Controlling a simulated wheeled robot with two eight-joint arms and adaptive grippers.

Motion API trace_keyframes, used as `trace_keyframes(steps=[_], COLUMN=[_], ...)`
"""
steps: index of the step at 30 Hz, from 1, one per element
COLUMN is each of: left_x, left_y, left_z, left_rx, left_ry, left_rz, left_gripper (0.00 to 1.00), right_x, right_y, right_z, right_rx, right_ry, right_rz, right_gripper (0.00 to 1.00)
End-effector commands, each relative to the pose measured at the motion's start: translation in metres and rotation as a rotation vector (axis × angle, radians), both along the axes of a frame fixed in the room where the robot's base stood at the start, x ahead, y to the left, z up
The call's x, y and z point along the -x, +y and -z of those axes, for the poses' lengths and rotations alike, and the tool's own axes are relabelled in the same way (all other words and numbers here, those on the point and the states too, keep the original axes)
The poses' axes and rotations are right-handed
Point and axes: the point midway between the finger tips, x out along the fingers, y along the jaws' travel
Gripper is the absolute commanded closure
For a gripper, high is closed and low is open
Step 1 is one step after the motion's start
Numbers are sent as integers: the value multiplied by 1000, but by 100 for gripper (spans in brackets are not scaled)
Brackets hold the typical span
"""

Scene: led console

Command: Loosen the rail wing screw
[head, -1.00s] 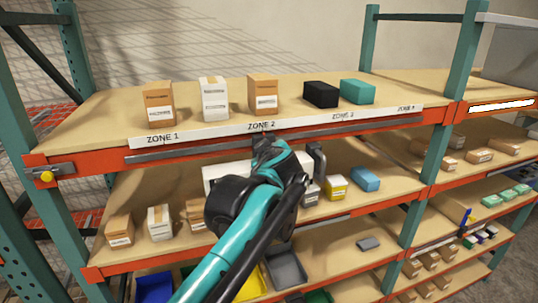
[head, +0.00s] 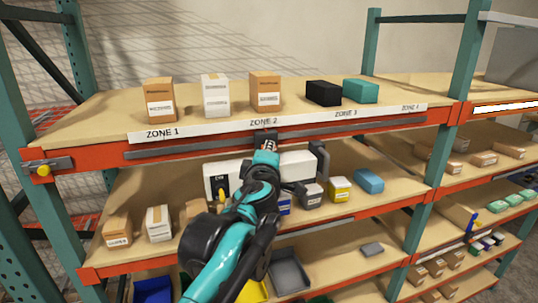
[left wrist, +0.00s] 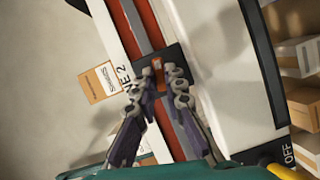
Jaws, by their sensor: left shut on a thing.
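The rail wing screw shows as a small red-orange tab (left wrist: 159,72) in the left wrist view, on a black clamp block (left wrist: 176,62) on the grey rail. The clamp block (head: 265,136) also shows in the head view, below the ZONE 2 label. My left gripper (left wrist: 165,84) is shut on the wing screw, one finger on each side of the tab. In the head view my left gripper (head: 266,148) reaches up to the block and hides the screw. My right gripper is in neither current view.
The grey rail (head: 190,150) runs along the orange beam under the white zone strip (head: 200,132). A white console body (head: 300,163) with a yellow knob (head: 221,196) sits just below. Boxes stand on the top shelf (head: 110,112) above.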

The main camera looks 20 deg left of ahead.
Motion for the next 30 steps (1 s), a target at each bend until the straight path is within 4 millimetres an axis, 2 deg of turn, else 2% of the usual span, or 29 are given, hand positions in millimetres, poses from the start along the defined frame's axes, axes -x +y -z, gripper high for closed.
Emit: trace_keyframes(steps=[21, 22, 23, 30], left_x=[-1, -1, -1, 0], left_y=[2, 2, 2, 1], left_z=[-3, -3, -3, -1], left_rx=[57, 57, 56, 59], left_ry=[-42, -42, -42, -41], left_rz=[-5, -5, -5, -4], left_gripper=[100, 84, 80, 80], right_x=[0, 0, 0, 0], right_y=[0, 0, 0, 0], right_z=[3, 3, 3, 3], right_rx=[0, 0, 0, 0], right_ry=[0, 0, 0, 0], right_rz=[0, 0, 0, 0], right_gripper=[60, 60, 60, 60])
